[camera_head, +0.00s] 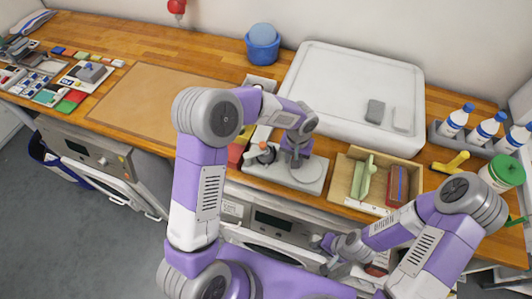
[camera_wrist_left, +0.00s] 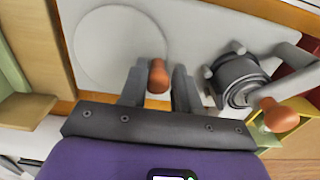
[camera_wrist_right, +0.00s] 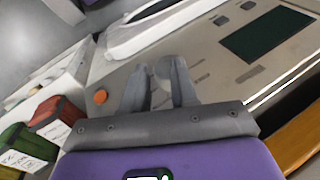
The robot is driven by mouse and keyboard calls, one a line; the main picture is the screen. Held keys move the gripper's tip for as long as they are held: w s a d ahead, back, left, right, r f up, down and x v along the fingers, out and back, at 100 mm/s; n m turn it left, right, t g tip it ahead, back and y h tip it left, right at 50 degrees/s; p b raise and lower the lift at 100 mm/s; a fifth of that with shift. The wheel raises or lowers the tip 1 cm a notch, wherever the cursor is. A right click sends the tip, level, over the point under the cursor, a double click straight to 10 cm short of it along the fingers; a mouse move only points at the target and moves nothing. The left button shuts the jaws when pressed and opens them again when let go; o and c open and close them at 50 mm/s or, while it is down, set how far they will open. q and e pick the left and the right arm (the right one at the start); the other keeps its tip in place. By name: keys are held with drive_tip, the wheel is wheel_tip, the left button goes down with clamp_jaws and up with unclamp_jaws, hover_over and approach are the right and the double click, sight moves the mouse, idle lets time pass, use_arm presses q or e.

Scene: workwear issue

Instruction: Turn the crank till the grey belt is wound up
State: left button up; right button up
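A light grey winder base (camera_head: 256,170) stands on the counter's front part, with a pale round disc (camera_head: 305,173). The disc also shows in the left wrist view (camera_wrist_left: 110,45). My left gripper (camera_head: 297,161) is over the disc's edge. In the left wrist view its fingers (camera_wrist_left: 158,82) stand apart, with an orange-brown knob (camera_wrist_left: 158,76) between them; firm contact is not clear. Beside it is a dark grey spindle part (camera_wrist_left: 238,78) with an arm and a second orange knob (camera_wrist_left: 280,115). I cannot clearly make out the grey belt. My right gripper (camera_wrist_right: 160,80) is open, low before a machine panel.
A wooden box (camera_head: 340,186) with a green item stands right of the winder. A large white tray (camera_head: 312,78) lies behind. Bottles (camera_head: 487,130) and a yellow item (camera_head: 450,163) are at the right. A brown mat (camera_head: 140,103) leaves free room at the left.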

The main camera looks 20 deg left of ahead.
use_arm(q)
drive_tip(key=shift+o, duration=1.3)
drive_tip(key=shift+a, duration=0.3)
drive_tip(key=shift+d, duration=0.2)
drive_tip(key=shift+r+p, duration=2.65)
drive_tip(key=shift+r, duration=1.4)
drive_tip(key=shift+f, duration=0.1)
